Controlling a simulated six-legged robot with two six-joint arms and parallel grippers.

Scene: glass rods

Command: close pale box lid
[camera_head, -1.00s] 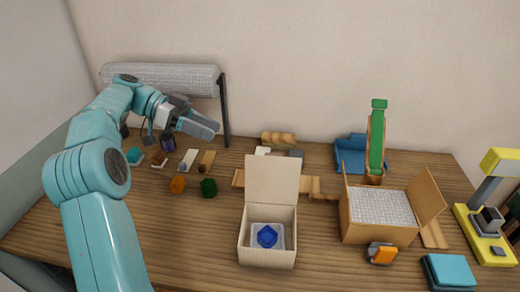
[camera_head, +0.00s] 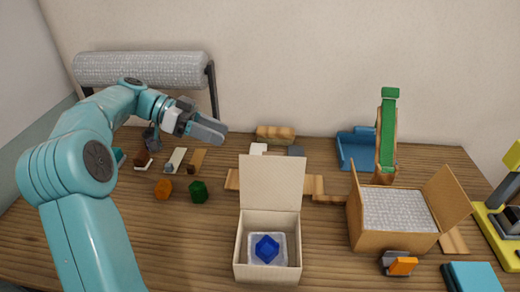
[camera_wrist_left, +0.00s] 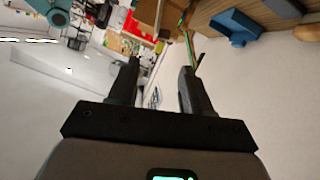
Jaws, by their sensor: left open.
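The pale box (camera_head: 267,225) stands at the front middle of the table in the head view. Its lid (camera_head: 271,183) stands upright at the back edge, so the box is open. A blue faceted piece (camera_head: 267,248) lies inside on pale padding. My left gripper (camera_head: 218,132) is up and behind the box to the left, well apart from the lid, pointing right. In the left wrist view its two fingers (camera_wrist_left: 160,75) are spread with nothing between them. My right gripper is not in view.
A cardboard box (camera_head: 390,240) with open flaps and bubble wrap stands right of the pale box. An orange-grey tool (camera_head: 398,264) lies before it. Orange (camera_head: 163,190) and green (camera_head: 198,191) pieces lie to the left. A wrap roll (camera_head: 142,69) stands at the back left.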

